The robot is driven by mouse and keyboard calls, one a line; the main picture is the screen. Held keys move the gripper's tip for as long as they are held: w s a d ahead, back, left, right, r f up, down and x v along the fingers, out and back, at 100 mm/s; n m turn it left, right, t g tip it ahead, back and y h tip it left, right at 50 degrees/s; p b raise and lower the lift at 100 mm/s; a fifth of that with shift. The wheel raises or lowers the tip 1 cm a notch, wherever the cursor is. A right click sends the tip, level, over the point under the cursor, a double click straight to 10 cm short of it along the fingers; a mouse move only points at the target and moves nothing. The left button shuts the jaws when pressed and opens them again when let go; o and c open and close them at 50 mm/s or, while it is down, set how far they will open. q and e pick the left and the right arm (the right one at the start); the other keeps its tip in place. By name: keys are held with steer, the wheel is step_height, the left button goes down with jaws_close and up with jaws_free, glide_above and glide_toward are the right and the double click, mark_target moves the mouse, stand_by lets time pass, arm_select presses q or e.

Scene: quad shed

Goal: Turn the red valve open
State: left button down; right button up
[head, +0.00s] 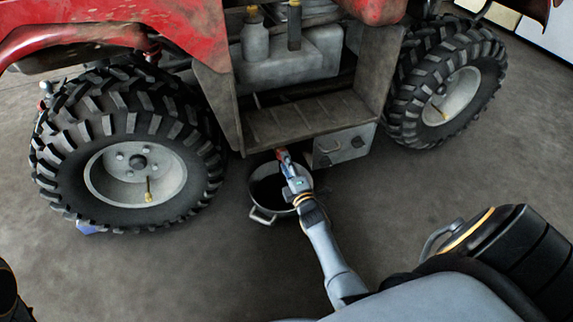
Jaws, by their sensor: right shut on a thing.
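The red valve (281,153) shows as a small red part under the front edge of the quad's footwell, above a metal pot (264,217). My right gripper (287,165) reaches up to it from the lower right and is shut on it. The fingers hide most of the valve, so I cannot tell how far it is turned. My left gripper is not in view.
A red quad (190,28) fills the back, with a big tyre (75,165) at left and another (408,95) at right. A grey metal box (343,146) hangs right of the valve. The pot stands on the floor below my right gripper. Open floor (190,270) lies in front.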

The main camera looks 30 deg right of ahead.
steer(key=o, duration=1.1)
steer(key=shift+o, duration=0.2)
step_height(320, 180, up, 10)
steer(key=shift+f, duration=0.2)
steer(key=shift+r, duration=0.25)
steer(key=shift+f, duration=0.1)
